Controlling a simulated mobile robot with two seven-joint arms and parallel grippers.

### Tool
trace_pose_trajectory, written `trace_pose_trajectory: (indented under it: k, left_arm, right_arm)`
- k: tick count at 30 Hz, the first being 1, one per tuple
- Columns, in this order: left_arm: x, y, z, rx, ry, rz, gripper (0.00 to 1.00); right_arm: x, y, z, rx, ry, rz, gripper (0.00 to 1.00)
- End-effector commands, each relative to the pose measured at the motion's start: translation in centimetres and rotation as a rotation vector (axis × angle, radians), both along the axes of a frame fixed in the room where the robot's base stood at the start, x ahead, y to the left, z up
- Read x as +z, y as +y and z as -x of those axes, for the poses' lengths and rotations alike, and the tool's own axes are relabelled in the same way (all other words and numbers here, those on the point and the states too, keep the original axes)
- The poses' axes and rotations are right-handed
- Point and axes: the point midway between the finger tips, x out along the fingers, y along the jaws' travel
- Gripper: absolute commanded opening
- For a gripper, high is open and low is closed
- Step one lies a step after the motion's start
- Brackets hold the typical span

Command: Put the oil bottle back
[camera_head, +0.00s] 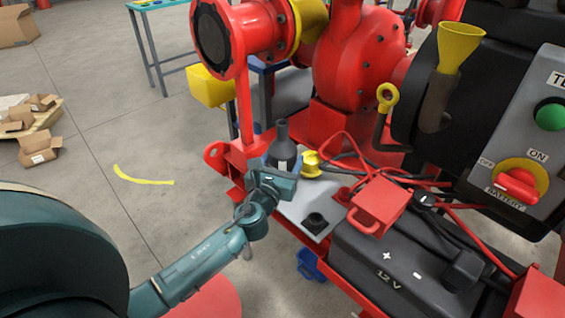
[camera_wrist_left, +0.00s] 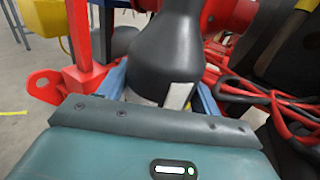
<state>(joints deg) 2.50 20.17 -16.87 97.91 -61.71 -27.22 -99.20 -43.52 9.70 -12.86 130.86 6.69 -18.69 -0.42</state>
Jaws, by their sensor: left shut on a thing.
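The oil bottle (camera_head: 282,150) is dark grey with a narrow neck and a pale label patch. It stands about upright over the grey shelf plate (camera_head: 318,212) of the red skid. My left gripper (camera_head: 272,180) is shut on the bottle. In the left wrist view the bottle (camera_wrist_left: 165,55) rises just beyond the gripper body, with blue finger parts (camera_wrist_left: 205,100) on both sides of it. The bottle's base is hidden by the gripper, so I cannot tell whether it touches the plate. My right gripper is not in view.
A yellow cap-like part (camera_head: 311,165) stands right beside the bottle. Red and black cables (camera_head: 350,155) and a black 12 V battery (camera_head: 395,260) lie to the right. The red pump (camera_head: 360,60) rises behind. Open floor (camera_head: 100,120) lies to the left.

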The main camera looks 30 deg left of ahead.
Motion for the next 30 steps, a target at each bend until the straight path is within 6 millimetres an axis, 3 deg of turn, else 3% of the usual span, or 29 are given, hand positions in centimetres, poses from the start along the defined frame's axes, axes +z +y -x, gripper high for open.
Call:
trace_pose_trajectory:
  k: [6,7,14,23,30]
  left_arm:
    - [-0.2,0.0,0.0,0.000,-0.004,-0.001,0.35]
    - [-0.2,0.0,0.0,0.000,0.000,0.000,0.67]
    - [-0.2,0.0,0.0,0.000,0.000,0.000,0.86]
    - [0.2,0.0,0.0,0.000,-0.001,0.000,0.86]
    - [0.0,-0.6,3.7,-0.002,0.003,0.001,0.86]
  right_arm:
    - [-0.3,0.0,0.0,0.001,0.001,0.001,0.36]
    - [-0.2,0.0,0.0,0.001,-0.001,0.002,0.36]
    - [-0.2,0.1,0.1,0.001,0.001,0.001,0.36]
    - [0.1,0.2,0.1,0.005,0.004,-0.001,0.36]
    - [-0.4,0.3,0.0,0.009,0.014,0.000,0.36]
